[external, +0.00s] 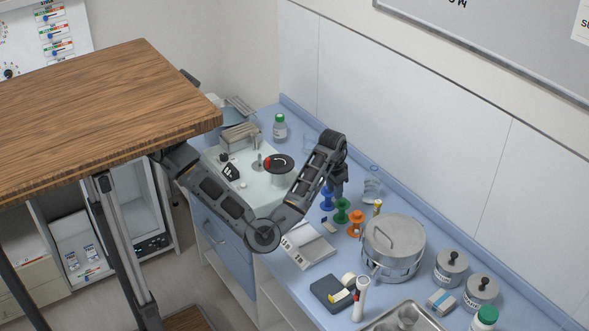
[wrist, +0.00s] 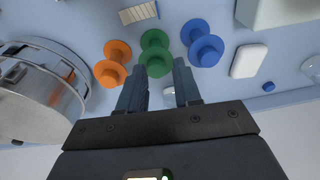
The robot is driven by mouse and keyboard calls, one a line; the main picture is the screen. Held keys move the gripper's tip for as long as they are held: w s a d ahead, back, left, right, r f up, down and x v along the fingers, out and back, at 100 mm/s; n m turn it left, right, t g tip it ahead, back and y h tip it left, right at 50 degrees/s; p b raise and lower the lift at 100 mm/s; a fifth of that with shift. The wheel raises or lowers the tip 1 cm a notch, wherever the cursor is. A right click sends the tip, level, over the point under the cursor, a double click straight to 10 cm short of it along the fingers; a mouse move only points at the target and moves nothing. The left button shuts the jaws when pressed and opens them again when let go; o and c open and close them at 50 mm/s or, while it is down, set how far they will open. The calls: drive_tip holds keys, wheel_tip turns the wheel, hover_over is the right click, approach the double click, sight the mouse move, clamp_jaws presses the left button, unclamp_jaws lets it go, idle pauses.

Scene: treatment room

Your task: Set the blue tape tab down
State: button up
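My gripper (external: 338,190) hangs pointing down over the blue counter, just behind the spools. In the wrist view its two fingers (wrist: 160,75) stand apart, with no held object visible between them. A blue spool (wrist: 206,43), a green spool (wrist: 155,54) and an orange spool (wrist: 113,64) stand in a row beyond the fingertips; the green one lines up with the gap. A small cream striped strip with a dark blue end (wrist: 139,13) lies past the spools; it may be the tape tab, but I cannot tell. A small blue piece (wrist: 268,86) lies to the right.
A lidded steel pot (external: 394,245) stands right of the spools, with steel canisters (external: 451,268) beyond. A white scale-like device (external: 308,246) and a dark pad (external: 331,294) lie toward the counter's front. A wooden tabletop (external: 90,100) overhangs at left.

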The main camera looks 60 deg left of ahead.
drive_tip(key=g, duration=0.2)
hover_over(328, 224)
drive_tip(key=a, duration=0.1)
wheel_tip(328, 224, down, 5)
drive_tip(key=shift+n, duration=0.3)
drive_tip(key=shift+s+a+f+p, duration=0.1)
drive_tip(key=shift+s+f+p, duration=0.05)
drive_tip(key=shift+f, duration=0.95)
drive_tip(key=shift+s+a+f+p, duration=0.15)
drive_tip(key=shift+f, duration=0.9)
drive_tip(key=shift+s+a+f+p, duration=0.1)
drive_tip(key=shift+s+f+p, duration=0.05)
drive_tip(key=shift+f, duration=0.95)
drive_tip(key=shift+c, duration=0.4)
clamp_jaws()
